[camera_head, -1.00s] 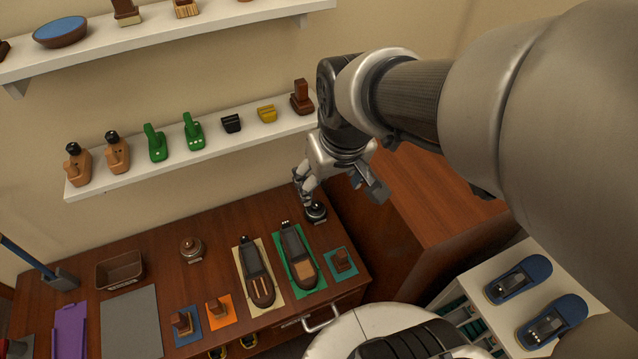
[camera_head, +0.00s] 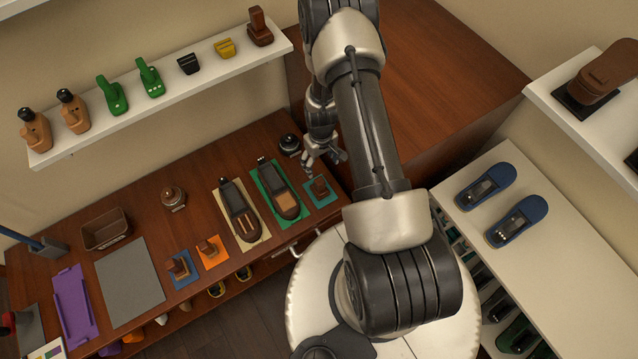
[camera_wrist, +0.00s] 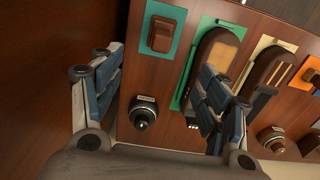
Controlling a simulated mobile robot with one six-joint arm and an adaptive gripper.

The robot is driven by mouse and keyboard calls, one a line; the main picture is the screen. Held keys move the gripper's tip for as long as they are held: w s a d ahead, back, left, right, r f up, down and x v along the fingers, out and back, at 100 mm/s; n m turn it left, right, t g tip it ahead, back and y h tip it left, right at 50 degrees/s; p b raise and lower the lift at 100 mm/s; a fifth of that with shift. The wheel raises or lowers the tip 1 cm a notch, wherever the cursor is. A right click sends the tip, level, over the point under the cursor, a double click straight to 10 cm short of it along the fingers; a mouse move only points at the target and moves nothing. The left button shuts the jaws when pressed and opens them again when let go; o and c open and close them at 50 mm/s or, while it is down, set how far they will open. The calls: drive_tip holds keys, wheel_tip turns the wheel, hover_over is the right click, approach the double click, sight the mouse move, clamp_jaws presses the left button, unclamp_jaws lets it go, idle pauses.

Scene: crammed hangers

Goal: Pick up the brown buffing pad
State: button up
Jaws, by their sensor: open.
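A brown block with a raised grip (camera_head: 320,186), which looks like the buffing pad, sits on a teal mat at the right end of the brown workbench. It also shows in the wrist view (camera_wrist: 161,35), top centre, lying past my fingertips. Another brown block stands on the wall shelf (camera_head: 259,27). My gripper (camera_head: 326,162) is open and empty, above the bench just behind the teal mat. Its two fingers spread wide in the wrist view (camera_wrist: 160,95).
A black round knob (camera_wrist: 143,114) stands on the bench near my fingers. Two long dark tools lie on green (camera_head: 278,190) and cream (camera_head: 240,210) mats left of the teal mat. A tall brown cabinet (camera_head: 440,80) stands right of the bench. The grey mat (camera_head: 130,283) is bare.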

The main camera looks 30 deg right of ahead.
sight(321, 181)
drive_tip(key=f+b, duration=0.3)
drive_tip(key=f, duration=1)
drive_tip(key=shift+s+b, duration=0.2)
drive_tip(key=shift+b, duration=0.2)
drive_tip(key=f+b, duration=0.1)
drive_tip(key=f, duration=0.1)
drive_tip(key=f+b, duration=0.1)
drive_tip(key=f, duration=0.2)
drive_tip(key=shift+w+a+f, duration=0.1)
drive_tip(key=shift+w+f, duration=0.1)
drive_tip(key=shift+f, duration=0.15)
drive_tip(key=shift+r, duration=0.1)
drive_tip(key=shift+c, duration=0.5)
drive_tip(key=c, duration=1.2)
wheel_tip(321, 181, up, 20)
drive_tip(key=p, duration=0.5)
drive_tip(key=shift+p, duration=0.35)
